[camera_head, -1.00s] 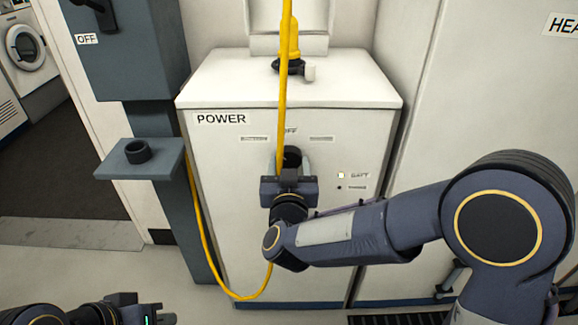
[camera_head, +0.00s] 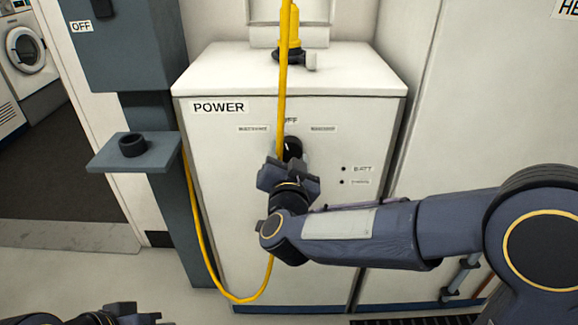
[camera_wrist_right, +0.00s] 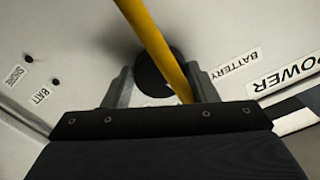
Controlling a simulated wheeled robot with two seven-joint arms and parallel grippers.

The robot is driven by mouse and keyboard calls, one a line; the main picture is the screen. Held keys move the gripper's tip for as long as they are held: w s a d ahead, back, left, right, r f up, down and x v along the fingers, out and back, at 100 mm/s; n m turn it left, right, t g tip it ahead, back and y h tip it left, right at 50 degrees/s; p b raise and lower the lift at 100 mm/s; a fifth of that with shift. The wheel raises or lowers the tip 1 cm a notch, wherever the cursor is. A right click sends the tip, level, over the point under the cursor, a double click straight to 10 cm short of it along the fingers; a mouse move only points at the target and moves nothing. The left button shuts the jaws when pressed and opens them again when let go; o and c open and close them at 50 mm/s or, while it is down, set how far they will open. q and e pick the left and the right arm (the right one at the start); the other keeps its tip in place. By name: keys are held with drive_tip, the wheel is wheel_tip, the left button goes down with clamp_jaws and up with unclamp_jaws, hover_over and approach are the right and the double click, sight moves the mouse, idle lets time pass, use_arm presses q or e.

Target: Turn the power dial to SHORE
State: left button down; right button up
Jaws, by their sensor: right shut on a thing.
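The black power dial (camera_head: 293,147) is on the front of the white POWER cabinet (camera_head: 225,190), below the OFF label (camera_head: 291,120). My right gripper (camera_head: 290,163) is at the dial, its body tilted. In the right wrist view the dial (camera_wrist_right: 152,72) sits between the two fingers of my right gripper (camera_wrist_right: 158,76), which are shut on it. The dial's pointer is hidden. The BATT lamp (camera_head: 343,169) and the lamp below it (camera_head: 341,182) are dark; the wrist view labels that one SHORE (camera_wrist_right: 15,75). My left gripper (camera_head: 142,314) is low at the left, partly cut off.
A yellow cable (camera_head: 283,80) hangs in front of the dial, crosses close to my right gripper, and loops near the floor. A grey shelf (camera_head: 105,160) with a black socket (camera_head: 132,145) stands left of the cabinet. Floor is free at lower left.

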drive_tip(key=m+b, duration=0.1)
drive_tip(key=m, duration=0.1)
drive_tip(key=m+b, duration=0.1)
drive_tip(key=shift+f+m+b, duration=0.2)
drive_tip(key=shift+m+b, duration=0.15)
drive_tip(key=shift+m, duration=0.05)
drive_tip(key=m+b, duration=0.2)
drive_tip(key=m, duration=0.1)
drive_tip(key=shift+m+b, duration=0.3)
drive_tip(key=shift+b, duration=0.05)
drive_tip(key=shift+a+r+m+b, duration=0.1)
drive_tip(key=shift+r+m+b, duration=0.05)
drive_tip(key=shift+m+b, duration=0.9)
drive_tip(key=shift+r+m+b, duration=0.1)
drive_tip(key=shift+m+b, duration=0.5)
drive_tip(key=shift+m, duration=0.85)
drive_tip(key=o, duration=1)
drive_tip(key=shift+c, duration=0.2)
drive_tip(key=shift+s+r, duration=0.1)
drive_tip(key=s+p, duration=0.1)
drive_tip(key=s, duration=0.6)
drive_tip(key=shift+s, duration=0.35)
